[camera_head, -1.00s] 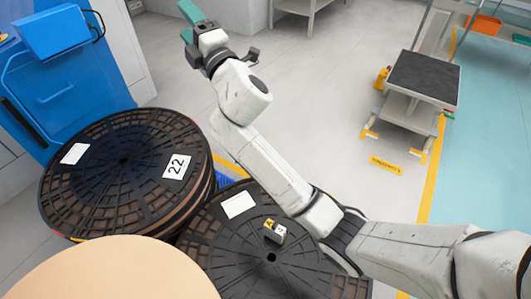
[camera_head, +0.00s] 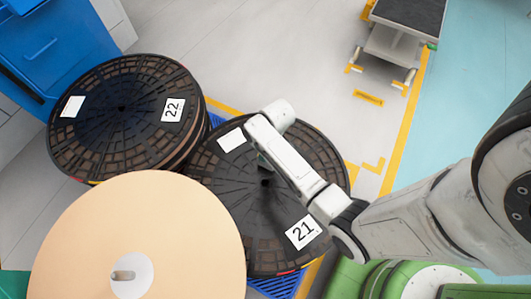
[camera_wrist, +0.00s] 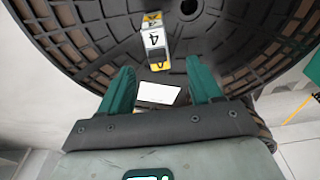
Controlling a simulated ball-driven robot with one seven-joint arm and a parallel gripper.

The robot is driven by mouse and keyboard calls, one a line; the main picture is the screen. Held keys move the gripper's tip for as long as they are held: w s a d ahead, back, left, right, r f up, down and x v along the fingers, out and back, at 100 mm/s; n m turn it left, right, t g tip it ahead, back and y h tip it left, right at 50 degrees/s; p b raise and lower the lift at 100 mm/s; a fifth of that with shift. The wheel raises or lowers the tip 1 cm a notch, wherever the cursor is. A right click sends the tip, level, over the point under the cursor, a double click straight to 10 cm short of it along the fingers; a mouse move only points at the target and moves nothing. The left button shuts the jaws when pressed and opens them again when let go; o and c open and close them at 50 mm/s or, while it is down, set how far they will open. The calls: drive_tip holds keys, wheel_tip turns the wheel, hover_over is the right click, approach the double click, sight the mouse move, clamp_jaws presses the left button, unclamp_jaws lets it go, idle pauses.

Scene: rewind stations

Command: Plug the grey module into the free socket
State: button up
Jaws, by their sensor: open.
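The grey module (camera_wrist: 155,42), with yellow ends and a white label marked 4, lies on a black reel (camera_wrist: 235,30) in the wrist view. My gripper (camera_wrist: 159,68) is open, its two green fingers apart and empty. The module is just beyond the fingertips, its near yellow end roughly in line with the gap. I cannot tell the remaining height. In the head view my arm covers the module and nearly all of my gripper. No free socket can be made out in either view.
In the head view, black reel 21 (camera_head: 236,212) lies under my arm. Reel 22 (camera_head: 95,148) stands to its left, and a large tan roll (camera_head: 90,235) at the front. A cart (camera_head: 400,43) stands at the back right. Grey floor (camera_head: 300,60) is free behind the reels.

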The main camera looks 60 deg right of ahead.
drive_tip(key=f, duration=0.2)
drive_tip(key=f+b, duration=0.1)
drive_tip(key=f, duration=0.2)
drive_tip(key=w+f+b, duration=0.1)
drive_tip(key=f, duration=0.1)
drive_tip(key=shift+w+d+f, duration=0.1)
drive_tip(key=shift+d+f, duration=0.05)
drive_tip(key=shift+f, duration=0.2)
drive_tip(key=shift+c, duration=0.5)
clamp_jaws()
